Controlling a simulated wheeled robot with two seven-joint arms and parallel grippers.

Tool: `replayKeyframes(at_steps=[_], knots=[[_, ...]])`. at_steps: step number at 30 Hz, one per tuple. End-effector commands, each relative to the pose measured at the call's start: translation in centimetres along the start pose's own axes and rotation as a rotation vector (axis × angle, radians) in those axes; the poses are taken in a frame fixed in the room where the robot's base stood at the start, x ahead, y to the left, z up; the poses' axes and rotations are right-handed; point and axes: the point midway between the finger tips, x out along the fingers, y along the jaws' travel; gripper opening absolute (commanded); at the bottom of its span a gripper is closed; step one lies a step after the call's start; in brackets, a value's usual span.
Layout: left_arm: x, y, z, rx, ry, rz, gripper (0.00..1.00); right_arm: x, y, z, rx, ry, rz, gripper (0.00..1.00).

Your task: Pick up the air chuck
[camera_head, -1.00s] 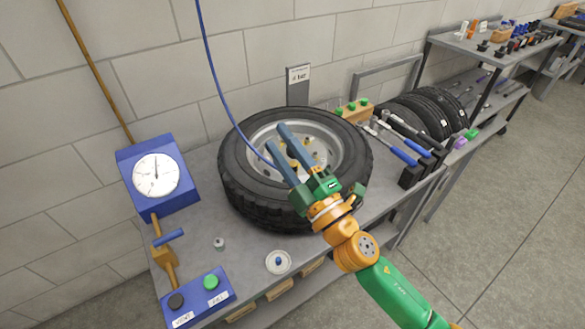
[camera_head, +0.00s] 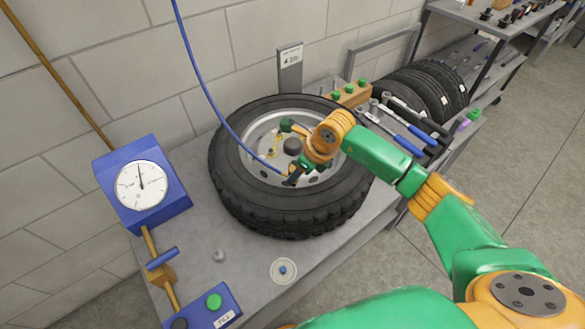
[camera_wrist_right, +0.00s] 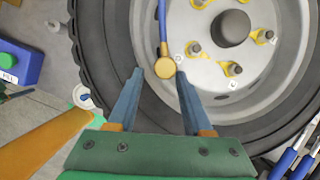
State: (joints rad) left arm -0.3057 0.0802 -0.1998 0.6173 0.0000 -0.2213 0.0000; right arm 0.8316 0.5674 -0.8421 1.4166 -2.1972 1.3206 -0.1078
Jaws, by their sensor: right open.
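The air chuck (camera_wrist_right: 165,67) is a round brass-coloured head on the end of a blue hose (camera_head: 206,70). In the right wrist view it lies between the fingertips of my right gripper (camera_wrist_right: 159,72), nearer the right finger, over the wheel rim. I cannot tell whether a finger touches it. In the head view my right gripper (camera_head: 286,168) points down into the wheel, and its hand hides the chuck there. The right fingers are apart. The tyre (camera_head: 240,190) lies flat on the bench around a silver rim with yellow-marked lug nuts. My left gripper is not in view.
A blue pressure gauge (camera_head: 152,188) and a button box (camera_head: 216,303) stand left on the bench (camera_head: 235,268). A white dish (camera_head: 283,271) and small grey cap (camera_head: 218,256) lie in front. Blue-handled tools (camera_head: 408,146) and stacked tyres (camera_head: 430,92) are right of the wheel.

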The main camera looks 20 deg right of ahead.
Motion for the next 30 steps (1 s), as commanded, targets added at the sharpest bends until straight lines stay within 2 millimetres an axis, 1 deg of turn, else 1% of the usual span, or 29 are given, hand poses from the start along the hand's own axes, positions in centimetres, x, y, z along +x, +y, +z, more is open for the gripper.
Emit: replayKeyframes(at_steps=[1, 4, 6, 11, 14, 15, 16, 17, 26, 30], knots=[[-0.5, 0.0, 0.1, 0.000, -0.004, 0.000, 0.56, 0.7, 0.1, 0.1, 0.003, 0.001, 0.003, 0.48], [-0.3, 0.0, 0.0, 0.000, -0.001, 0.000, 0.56, 2.2, 0.0, 0.1, 0.001, -0.004, 0.001, 0.48], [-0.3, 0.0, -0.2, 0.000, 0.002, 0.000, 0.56, 2.6, 0.0, 0.1, 0.000, -0.004, 0.000, 0.48], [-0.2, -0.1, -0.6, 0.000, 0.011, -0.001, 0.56, 2.6, -0.1, 0.2, -0.001, -0.007, 0.000, 0.48], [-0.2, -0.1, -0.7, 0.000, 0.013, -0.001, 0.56, 2.5, -0.1, 0.2, 0.000, -0.008, -0.001, 0.24], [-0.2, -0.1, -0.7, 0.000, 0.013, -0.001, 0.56, 2.5, -0.1, 0.2, 0.000, -0.008, -0.001, 0.13], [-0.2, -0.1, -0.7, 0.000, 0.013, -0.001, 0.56, 2.5, -0.1, 0.2, 0.000, -0.008, 0.000, 0.05], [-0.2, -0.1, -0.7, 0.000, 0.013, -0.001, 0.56, 2.5, -0.1, 0.2, 0.000, -0.009, 0.000, 0.00], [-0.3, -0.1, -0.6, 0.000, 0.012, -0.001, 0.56, 2.4, -0.1, 0.3, 0.000, -0.010, -0.001, 0.00], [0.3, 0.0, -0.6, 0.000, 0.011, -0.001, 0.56, 1.8, -0.2, 0.6, 0.000, -0.013, -0.002, 0.00]])
